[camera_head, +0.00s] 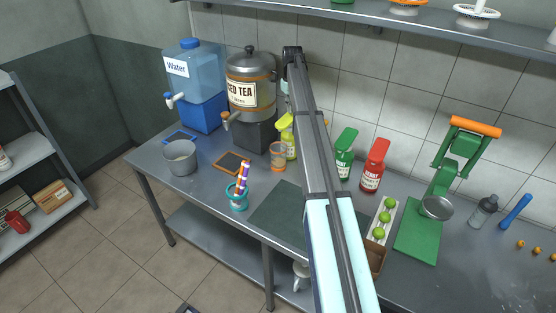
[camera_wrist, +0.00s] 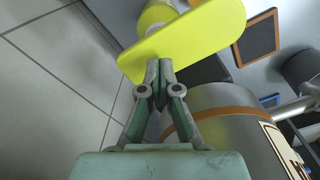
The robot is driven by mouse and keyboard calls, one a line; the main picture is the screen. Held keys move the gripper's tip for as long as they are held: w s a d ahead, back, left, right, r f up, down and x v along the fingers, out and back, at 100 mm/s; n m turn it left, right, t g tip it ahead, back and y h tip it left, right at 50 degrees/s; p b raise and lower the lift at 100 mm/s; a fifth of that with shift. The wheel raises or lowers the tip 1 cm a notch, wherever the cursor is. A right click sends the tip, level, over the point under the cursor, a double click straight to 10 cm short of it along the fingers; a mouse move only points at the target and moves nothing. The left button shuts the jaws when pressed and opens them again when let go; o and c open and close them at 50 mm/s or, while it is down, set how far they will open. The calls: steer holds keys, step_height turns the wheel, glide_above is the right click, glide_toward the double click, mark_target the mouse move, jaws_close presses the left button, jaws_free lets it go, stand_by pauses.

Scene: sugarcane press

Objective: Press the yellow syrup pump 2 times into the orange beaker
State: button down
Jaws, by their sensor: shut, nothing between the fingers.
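The yellow syrup pump (camera_head: 286,137) stands at the back of the counter, partly hidden behind my arm in the head view. Its flat yellow head (camera_wrist: 195,38) fills the top of the wrist view, with the bottle beyond it. The orange beaker (camera_head: 278,156) stands on the counter just in front and left of the pump, upright; I cannot make it out in the wrist view. My gripper (camera_wrist: 159,68) is shut and empty. Its fingertips overlap the edge of the pump head in the wrist view; I cannot tell whether they touch it. My gripper is mostly hidden in the head view.
The iced tea dispenser (camera_head: 252,91) stands close left of the pump; its orange-rimmed body (camera_wrist: 222,104) is near my fingers. A green bottle (camera_head: 344,158) and a red bottle (camera_head: 373,167) stand to the right. A teal cup (camera_head: 238,201) holds straws in front. A shelf (camera_head: 400,29) runs above.

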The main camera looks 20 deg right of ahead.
mark_target(290, 116)
steer(key=shift+f+b, duration=0.6)
steer(key=shift+f, duration=1.75)
steer(key=shift+r, duration=0.15)
steer(key=shift+r+p, duration=1.05)
steer(key=shift+r, duration=1.3)
step_height(290, 116, up, 6)
steer(key=shift+f+p, duration=0.1)
steer(key=shift+p, duration=1.15)
